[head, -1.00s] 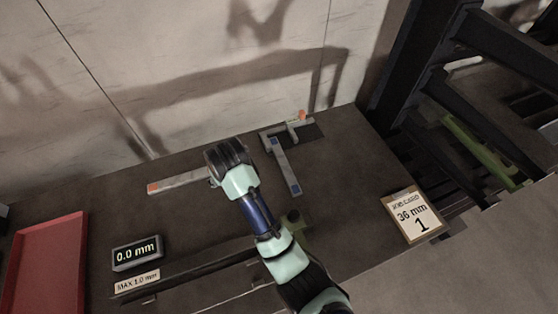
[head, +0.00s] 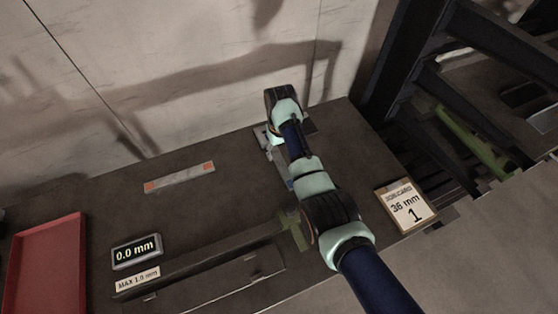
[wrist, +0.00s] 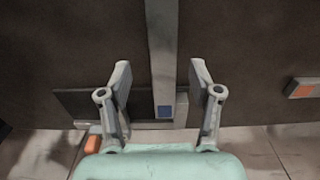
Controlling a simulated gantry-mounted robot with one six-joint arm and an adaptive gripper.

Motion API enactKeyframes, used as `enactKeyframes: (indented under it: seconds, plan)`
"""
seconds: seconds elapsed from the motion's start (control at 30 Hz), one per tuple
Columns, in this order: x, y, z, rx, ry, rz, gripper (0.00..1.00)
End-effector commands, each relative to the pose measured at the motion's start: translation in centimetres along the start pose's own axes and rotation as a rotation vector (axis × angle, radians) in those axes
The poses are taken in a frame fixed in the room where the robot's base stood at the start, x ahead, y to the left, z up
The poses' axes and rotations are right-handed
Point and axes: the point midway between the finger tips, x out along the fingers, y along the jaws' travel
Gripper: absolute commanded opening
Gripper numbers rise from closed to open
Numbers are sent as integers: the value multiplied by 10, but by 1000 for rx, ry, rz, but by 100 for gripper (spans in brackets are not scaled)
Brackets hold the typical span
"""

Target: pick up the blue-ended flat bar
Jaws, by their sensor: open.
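The blue-ended flat bar (wrist: 163,40) is a long grey strip in the wrist view. It runs down from the top edge to a square blue end (wrist: 165,112). My gripper (wrist: 160,68) is open, with one finger on each side of the bar and a gap on both sides. I cannot tell its height above the bar. In the head view a strip of the bar (head: 281,166) shows left of my arm, which hides the rest.
An orange-ended flat bar (head: 180,178) lies to the left. A grey measuring tool (head: 261,136) at the back is mostly hidden by my arm. A red tray (head: 45,268), a 0.0 mm display (head: 136,251) and a 36 mm card (head: 407,207) sit nearer the front.

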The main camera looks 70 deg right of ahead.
Motion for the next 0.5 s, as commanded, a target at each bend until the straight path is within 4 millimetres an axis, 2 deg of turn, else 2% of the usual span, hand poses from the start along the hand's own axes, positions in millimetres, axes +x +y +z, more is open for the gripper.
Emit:
enactKeyframes:
  seconds: [0.03,0.13,0.2,0.37,0.4,0.5]
  plan:
    - [15,-2,1,-1,-5,0,64]
    - [32,-4,1,0,-4,0,64]
    - [38,-4,0,0,-2,0,64]
    - [36,-4,0,-1,-1,0,64]
    - [36,-4,0,-1,-1,0,62]
    - [36,-4,0,-1,-1,0,45]
